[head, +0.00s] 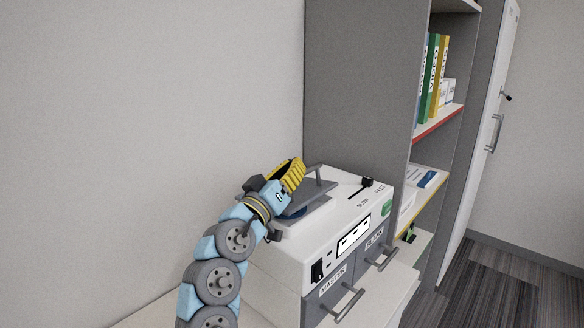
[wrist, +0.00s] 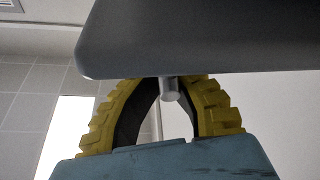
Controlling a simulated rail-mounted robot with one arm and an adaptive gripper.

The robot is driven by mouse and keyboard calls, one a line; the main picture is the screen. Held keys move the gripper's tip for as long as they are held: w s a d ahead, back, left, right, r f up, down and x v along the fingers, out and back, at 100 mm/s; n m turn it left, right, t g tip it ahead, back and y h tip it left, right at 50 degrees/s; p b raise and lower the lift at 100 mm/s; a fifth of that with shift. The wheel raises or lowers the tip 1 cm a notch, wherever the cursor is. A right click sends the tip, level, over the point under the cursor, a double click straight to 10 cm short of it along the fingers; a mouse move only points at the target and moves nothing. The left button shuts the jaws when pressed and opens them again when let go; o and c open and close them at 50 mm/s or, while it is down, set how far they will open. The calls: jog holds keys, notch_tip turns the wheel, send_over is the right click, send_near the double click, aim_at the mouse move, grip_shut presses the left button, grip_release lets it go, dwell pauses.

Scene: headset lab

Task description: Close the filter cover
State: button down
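The filter cover is a grey flat panel (head: 312,194) on top of a white machine (head: 290,257). It is tilted up, with a gap beneath it, and a blue round part (head: 296,213) shows under it. A bar handle (head: 318,173) stands on the cover. My gripper (head: 294,172), with yellow padded fingers, is at the cover's left side. In the wrist view, the cover (wrist: 210,38) fills the top and hides the fingertips. My gripper's fingers (wrist: 166,84) are apart, with a short grey peg (wrist: 170,90) between them; firm contact is not visible.
The machine's top has a slider (head: 366,183), and its front has a green button (head: 387,209) and two drawers with handles (head: 347,301). A grey shelf unit (head: 360,90) with binders stands close behind and to the right. A plain wall is at the left.

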jog(key=shift+r, duration=0.15)
jog(key=s+a+p, duration=0.3)
jog(key=s+a, duration=0.3)
jog(key=s, duration=0.1)
jog(key=w+d+r+m+g+p, duration=0.3)
jog(key=w+r+g+p, duration=0.35)
jog(key=p, duration=0.75)
notch_tip(320, 180, up, 4)
jog(key=a+r+m+g+y+p, duration=0.1)
jog(key=a+m+g+y+p, duration=0.15)
jog(key=g+p, duration=0.65)
jog(key=shift+w+d+f+t+h+p, duration=0.1)
jog(key=shift+w+d+f+t+p, duration=0.4)
jog(key=shift+d+f, duration=1)
jog(key=shift+w+d+f+t+h+p, duration=0.2)
jog(key=shift+w+d+f+p, duration=0.55)
jog(key=shift+f, duration=1.4)
jog(key=shift+w+d+f+t+h+p, duration=0.1)
jog(key=shift+w+d+f+t+p, duration=0.3)
jog(key=shift+d+f+p, duration=0.8)
jog(key=shift+d+f+b, duration=0.15)
jog(key=shift+f+b, duration=0.3)
jog(key=shift+f, duration=0.25)
